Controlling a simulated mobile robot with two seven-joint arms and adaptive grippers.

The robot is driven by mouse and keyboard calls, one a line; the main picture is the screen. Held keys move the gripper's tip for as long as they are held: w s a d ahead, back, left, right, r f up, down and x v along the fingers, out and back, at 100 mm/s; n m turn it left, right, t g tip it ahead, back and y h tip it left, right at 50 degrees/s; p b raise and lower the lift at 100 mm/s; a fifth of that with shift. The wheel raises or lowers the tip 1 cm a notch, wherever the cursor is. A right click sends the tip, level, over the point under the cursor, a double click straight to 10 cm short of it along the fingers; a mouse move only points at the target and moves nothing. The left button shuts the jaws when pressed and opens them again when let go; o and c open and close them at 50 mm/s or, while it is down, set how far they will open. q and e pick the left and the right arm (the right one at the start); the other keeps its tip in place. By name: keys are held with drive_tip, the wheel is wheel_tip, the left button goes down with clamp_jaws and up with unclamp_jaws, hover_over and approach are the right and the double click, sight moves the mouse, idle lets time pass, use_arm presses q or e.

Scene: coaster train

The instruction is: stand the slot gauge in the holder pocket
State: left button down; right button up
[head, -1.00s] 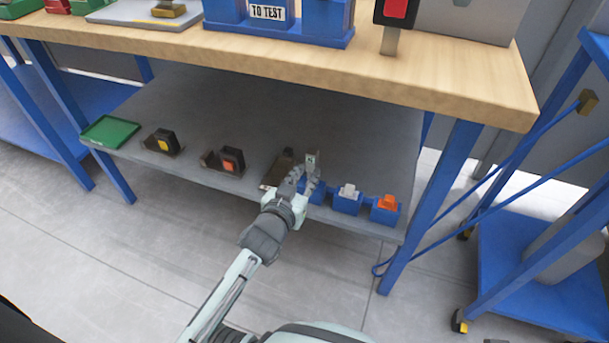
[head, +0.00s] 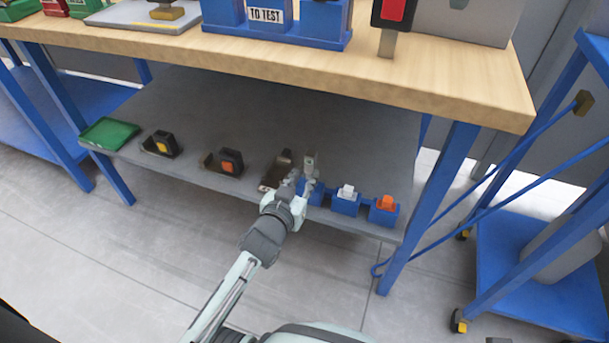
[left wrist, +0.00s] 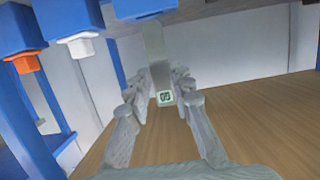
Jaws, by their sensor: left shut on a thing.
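The slot gauge (head: 310,163) is a thin, light grey upright piece. It shows in the left wrist view (left wrist: 156,62) with a pale label at its fingers end. My left gripper (head: 302,182) is shut on it, and the fingers also show in the left wrist view (left wrist: 161,88). A blue holder pocket (head: 317,194) is right at the gripper, partly hidden by it. In the left wrist view this pocket (left wrist: 140,8) meets the gauge's far end; I cannot tell whether the gauge is inside. My right gripper is not in view.
To the right, blue pockets hold a white piece (head: 347,190) and an orange piece (head: 386,202). To the left on the grey shelf (head: 215,125) are a dark stand (head: 275,174), two black blocks with orange and yellow faces, and a green tray (head: 109,133). The wooden bench top overhangs.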

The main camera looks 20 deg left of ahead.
use_arm(q)
drive_tip(key=shift+r, duration=0.1)
drive_tip(key=shift+p, duration=0.5)
idle(0.7)
drive_tip(key=shift+f+b, duration=1.65)
drive_tip(key=shift+f, duration=0.65)
drive_tip(key=c, duration=1.3)
unclamp_jaws()
drive_tip(key=shift+c, duration=0.2)
drive_tip(key=shift+o, duration=0.4)
